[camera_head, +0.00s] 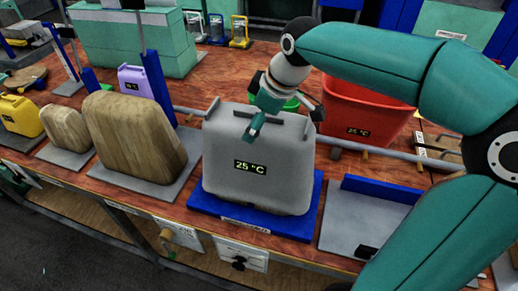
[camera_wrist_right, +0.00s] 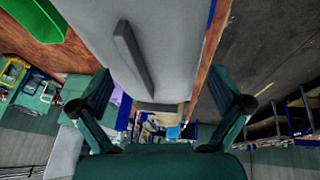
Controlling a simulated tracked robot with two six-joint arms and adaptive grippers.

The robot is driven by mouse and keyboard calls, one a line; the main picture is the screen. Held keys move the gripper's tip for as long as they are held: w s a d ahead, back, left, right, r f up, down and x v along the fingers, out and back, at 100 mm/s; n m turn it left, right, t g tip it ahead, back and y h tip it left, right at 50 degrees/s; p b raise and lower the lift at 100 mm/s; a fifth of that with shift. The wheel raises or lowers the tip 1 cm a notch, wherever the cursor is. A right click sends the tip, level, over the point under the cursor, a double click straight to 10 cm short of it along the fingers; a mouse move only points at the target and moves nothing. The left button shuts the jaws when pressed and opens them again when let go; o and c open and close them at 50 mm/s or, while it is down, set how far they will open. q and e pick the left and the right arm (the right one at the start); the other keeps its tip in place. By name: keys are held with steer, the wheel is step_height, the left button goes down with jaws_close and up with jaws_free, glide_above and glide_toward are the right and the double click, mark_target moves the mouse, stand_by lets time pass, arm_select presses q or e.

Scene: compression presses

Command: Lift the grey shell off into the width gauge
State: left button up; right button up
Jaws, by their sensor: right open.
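The grey shell (camera_head: 262,170), shaped like a canister with a "25 °C" label, stands upright on a blue base (camera_head: 308,212) in the head view. My right gripper (camera_head: 258,122) is over the top of the shell, its fingers spread. In the right wrist view, the gripper (camera_wrist_right: 161,106) is open. The shell's pale surface (camera_wrist_right: 165,50) and a darker grey bar (camera_wrist_right: 131,55) on it lie between and beyond the fingers; I cannot tell if they touch. A grey plate (camera_head: 350,222) with a blue fence, right of the shell, may be the width gauge. My left gripper is out of view.
A red bin (camera_head: 365,112) stands behind right, partly behind my right arm. Left of the shell are a large wooden-looking canister shape (camera_head: 130,138), a smaller one (camera_head: 66,128) and a yellow canister (camera_head: 20,116). A purple canister (camera_head: 133,82) stands behind. The bench's front edge is close.

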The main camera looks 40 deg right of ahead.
steer(key=shift+f, duration=0.15)
stand_by(0.3)
steer(key=shift+s+a, duration=0.1)
jaws_close()
stand_by(0.4)
step_height(320, 180, up, 29)
steer(key=p, duration=0.7)
steer(key=shift+f, duration=0.2)
